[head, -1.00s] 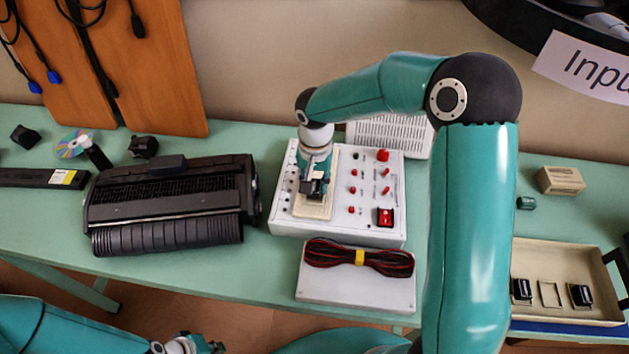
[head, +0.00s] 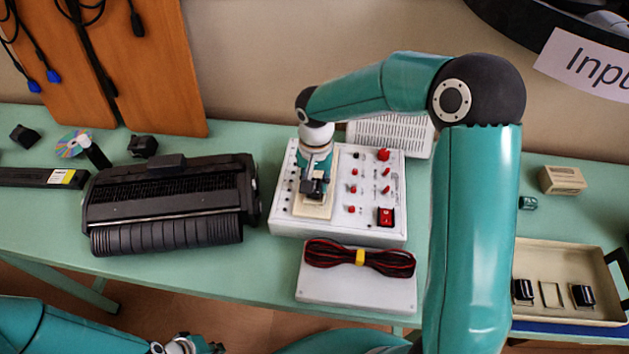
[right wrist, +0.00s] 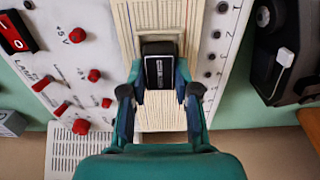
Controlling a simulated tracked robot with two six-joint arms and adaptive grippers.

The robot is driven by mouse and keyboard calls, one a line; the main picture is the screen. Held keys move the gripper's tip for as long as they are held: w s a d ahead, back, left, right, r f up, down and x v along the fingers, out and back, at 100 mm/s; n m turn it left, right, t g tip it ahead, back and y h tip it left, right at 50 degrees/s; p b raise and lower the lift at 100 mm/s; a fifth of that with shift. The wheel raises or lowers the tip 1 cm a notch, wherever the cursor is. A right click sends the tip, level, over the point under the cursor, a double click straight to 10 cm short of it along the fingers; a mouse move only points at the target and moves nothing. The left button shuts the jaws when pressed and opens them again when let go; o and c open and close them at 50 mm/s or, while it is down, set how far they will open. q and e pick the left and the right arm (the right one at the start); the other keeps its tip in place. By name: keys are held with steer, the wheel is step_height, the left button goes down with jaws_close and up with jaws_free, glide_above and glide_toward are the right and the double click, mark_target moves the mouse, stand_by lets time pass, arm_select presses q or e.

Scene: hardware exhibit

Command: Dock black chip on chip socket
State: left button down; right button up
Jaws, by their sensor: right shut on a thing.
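The black chip (right wrist: 160,68) sits between the fingertips of my right gripper (right wrist: 159,80), which is shut on it. In the head view, my right gripper (head: 315,188) points down over the beige board (head: 312,211) on the white control panel (head: 338,225). The beige board also shows in the right wrist view (right wrist: 125,25), under and around the chip.
A black printer-like unit (head: 165,205) stands left of the panel. A white box (head: 350,290) with a bundled red-black cable (head: 330,256) lies in front. A beige tray (head: 590,258) at the right holds two black chips and an empty frame. Red knobs stick up beside the board.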

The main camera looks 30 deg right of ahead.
steer(key=shift+f+b, duration=0.55)
steer(key=shift+b, duration=0.05)
stand_by(0.4)
steer(key=o, duration=0.8)
steer(key=shift+c, duration=0.2)
step_height(320, 180, up, 11)
steer(key=p, duration=0.7)
stand_by(0.4)
